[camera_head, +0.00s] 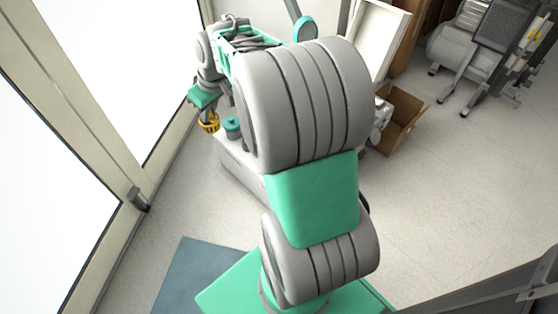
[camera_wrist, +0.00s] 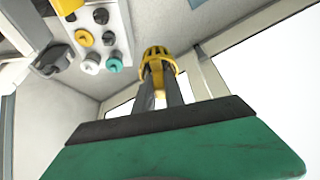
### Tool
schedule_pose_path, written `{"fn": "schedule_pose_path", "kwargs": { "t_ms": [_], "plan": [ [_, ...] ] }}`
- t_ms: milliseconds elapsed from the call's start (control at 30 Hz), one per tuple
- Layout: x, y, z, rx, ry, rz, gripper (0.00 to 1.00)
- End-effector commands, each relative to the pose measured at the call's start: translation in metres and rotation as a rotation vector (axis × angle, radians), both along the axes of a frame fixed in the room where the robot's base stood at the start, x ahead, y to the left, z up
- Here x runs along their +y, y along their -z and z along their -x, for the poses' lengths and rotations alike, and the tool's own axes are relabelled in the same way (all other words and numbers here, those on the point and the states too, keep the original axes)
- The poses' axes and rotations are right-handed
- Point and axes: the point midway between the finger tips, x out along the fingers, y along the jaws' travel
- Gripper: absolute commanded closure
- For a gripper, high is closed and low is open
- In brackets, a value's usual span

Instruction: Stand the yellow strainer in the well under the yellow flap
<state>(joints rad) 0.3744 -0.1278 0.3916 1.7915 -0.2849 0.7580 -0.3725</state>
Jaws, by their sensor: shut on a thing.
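My gripper (camera_wrist: 160,80) is shut on the yellow strainer (camera_wrist: 157,54), a small slotted basket between the fingertips in the wrist view. In the head view the strainer (camera_head: 209,123) hangs below my gripper (camera_head: 208,111), in the air left of the pale unit (camera_head: 237,170). In the wrist view a yellow part (camera_wrist: 66,5) at the top edge may be the yellow flap; it is cut off. A round yellow piece (camera_wrist: 84,38) sits on the unit's top face. I cannot make out the well under a flap.
Black, white and teal (camera_wrist: 115,65) round parts stand close together on the unit. A teal-topped part (camera_head: 232,126) is just right of the strainer. A glazed door (camera_head: 70,120) is at left. An open cardboard box (camera_head: 402,122) stands behind right.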

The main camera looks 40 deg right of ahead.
Motion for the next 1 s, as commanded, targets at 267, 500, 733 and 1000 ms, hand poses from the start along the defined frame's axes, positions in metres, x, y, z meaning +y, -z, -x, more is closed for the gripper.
{"fn": "schedule_pose_path", "kwargs": {
  "t_ms": [267,500,733,1000],
  "plan": [
    [-0.114,0.175,0.004,0.009,-0.17,-0.01,1.0],
    [-0.182,0.292,0.041,0.006,-0.285,-0.002,1.0],
    [-0.198,0.32,0.061,-0.004,-0.324,0.019,1.0],
    [-0.194,0.332,0.064,-0.01,-0.325,0.034,1.0]
  ]
}}
